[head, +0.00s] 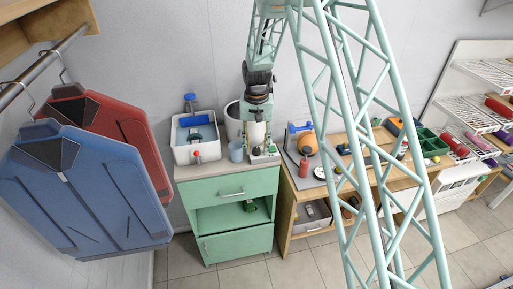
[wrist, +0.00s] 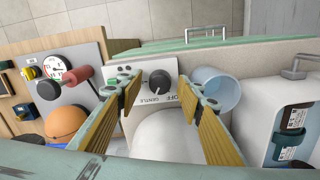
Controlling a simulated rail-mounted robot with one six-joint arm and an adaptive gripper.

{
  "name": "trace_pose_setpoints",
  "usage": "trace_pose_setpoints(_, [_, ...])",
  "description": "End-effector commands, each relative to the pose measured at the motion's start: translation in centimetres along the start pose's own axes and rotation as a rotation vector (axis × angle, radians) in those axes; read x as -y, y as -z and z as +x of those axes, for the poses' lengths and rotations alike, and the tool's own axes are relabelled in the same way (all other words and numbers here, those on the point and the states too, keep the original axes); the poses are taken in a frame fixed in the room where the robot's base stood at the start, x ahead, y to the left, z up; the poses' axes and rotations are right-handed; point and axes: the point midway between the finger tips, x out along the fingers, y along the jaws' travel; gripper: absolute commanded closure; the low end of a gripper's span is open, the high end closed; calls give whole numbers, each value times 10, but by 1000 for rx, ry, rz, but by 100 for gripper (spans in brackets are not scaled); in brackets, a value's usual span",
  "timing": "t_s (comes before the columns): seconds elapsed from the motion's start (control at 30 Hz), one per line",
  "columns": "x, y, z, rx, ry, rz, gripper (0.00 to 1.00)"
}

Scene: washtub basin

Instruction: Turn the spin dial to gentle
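The black spin dial (wrist: 159,80) sits on a light control panel (wrist: 145,90) in the wrist view. The words GENTLE and OFF show beside it, and its pointer setting is too small to read. My gripper (wrist: 158,88) is open, its two yellow-padded fingers on either side of the dial, apart from it as far as I can tell. In the head view my gripper (head: 258,142) hangs over the panel (head: 264,157) on the green cabinet top, and the dial is too small to make out there.
A blue cup (wrist: 214,88) stands close to the right finger. A white basin (head: 196,152) is farther left in the head view. A workbench with a red-handled item (wrist: 78,74) and an orange ball-like thing (wrist: 64,124) is on the other side.

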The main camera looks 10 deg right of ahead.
Motion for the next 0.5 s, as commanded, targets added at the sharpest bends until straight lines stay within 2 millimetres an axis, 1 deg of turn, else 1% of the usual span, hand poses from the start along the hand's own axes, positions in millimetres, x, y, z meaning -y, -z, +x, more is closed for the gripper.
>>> trace_pose_setpoints(0.27, [0,0,-9,-1,0,0,66])
trace_pose_setpoints(0.37, [0,0,-17,-1,0,0,66])
trace_pose_setpoints(0.5, [0,1,-33,-3,1,0,66])
